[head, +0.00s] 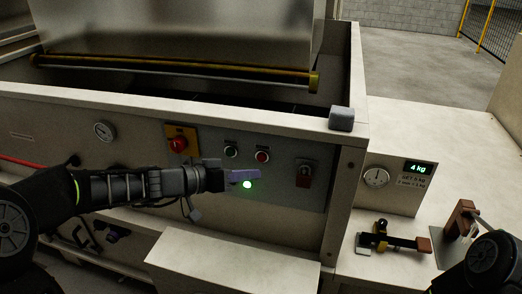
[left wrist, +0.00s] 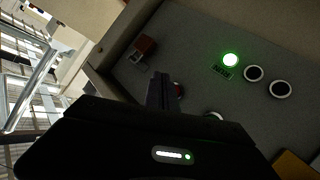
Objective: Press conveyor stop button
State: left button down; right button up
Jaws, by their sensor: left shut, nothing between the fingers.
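A red push button (head: 262,156) sits on the grey control panel, right of a green button (head: 231,151). My left gripper (head: 257,174) is shut and empty, in front of the panel. In the head view its tips appear just below the red button. In the left wrist view the fingers (left wrist: 161,78) point at the panel, and the red button (left wrist: 179,90) shows beside them, partly hidden. I cannot tell whether the tips touch anything. The green button (left wrist: 213,117) is mostly hidden there by the gripper body. My right gripper is out of view.
A lit green lamp (head: 247,184) sits just below the fingers. A red mushroom button (head: 178,144) on a yellow plate is at left, a red padlock (head: 304,174) at right. A grey block (head: 341,118) rests on the ledge. A 4 kg display (head: 418,168) stands right.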

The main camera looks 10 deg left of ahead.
aim_at(262, 157)
pick_arm(q)
jog(key=shift+w+d+b, duration=0.1)
jog(key=shift+w+b, duration=0.55)
jog(key=shift+w, duration=1)
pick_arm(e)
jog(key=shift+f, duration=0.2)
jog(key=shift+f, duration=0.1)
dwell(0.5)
pick_arm(q)
jog(key=shift+w+b, duration=0.4)
jog(key=shift+b, duration=0.2)
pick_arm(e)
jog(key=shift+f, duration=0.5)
